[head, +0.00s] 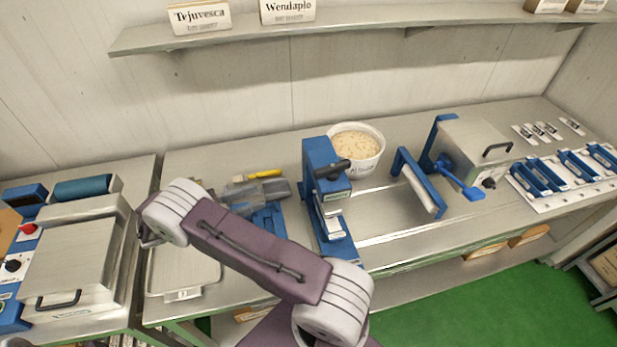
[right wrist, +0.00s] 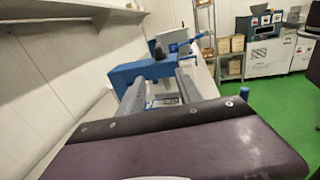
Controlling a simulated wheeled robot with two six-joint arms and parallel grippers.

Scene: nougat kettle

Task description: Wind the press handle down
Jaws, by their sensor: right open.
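The blue press (head: 322,165) stands upright on the bench in the middle of the head view. My left gripper is not in view.
A white tub of nougat mix (head: 357,150) stands behind the press. A metal tray (head: 183,272) lies front left. A boxy machine with a blue lever (head: 460,183) stands to the right. A shelf (head: 350,22) runs along the wall above. Bare bench lies right of the press.

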